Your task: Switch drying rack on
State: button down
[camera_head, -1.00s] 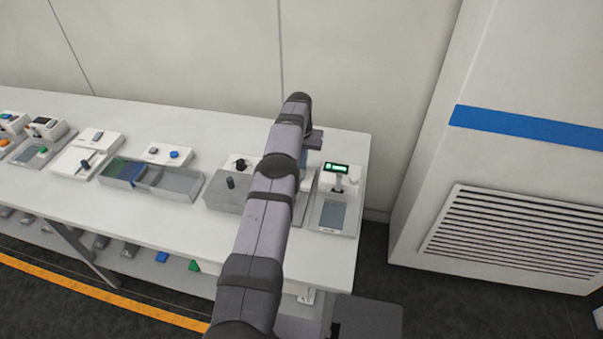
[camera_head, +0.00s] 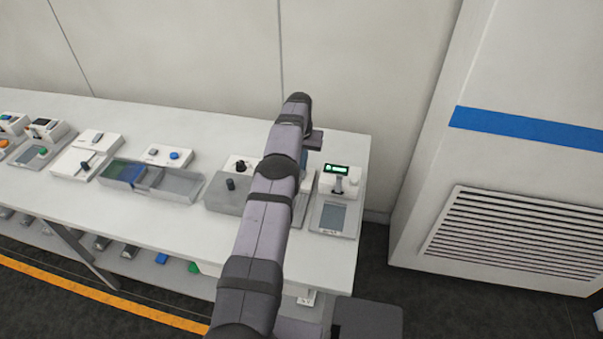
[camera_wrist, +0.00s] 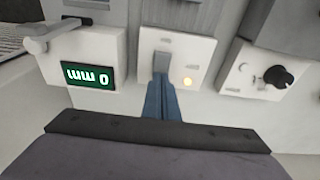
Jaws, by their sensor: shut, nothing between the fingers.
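In the head view, my arm hides the fingers and most of this unit.
To one side stands a device with a green display (camera_wrist: 88,73), also seen in the head view (camera_head: 336,169). On the other is a unit with a black knob (camera_wrist: 279,77). More devices line the white table (camera_head: 120,215). A wall and a vented cabinet (camera_head: 520,235) bound the space.

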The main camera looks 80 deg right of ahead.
jog(key=shift+r+p, duration=1.65)
jog(key=shift+r, duration=1.35)
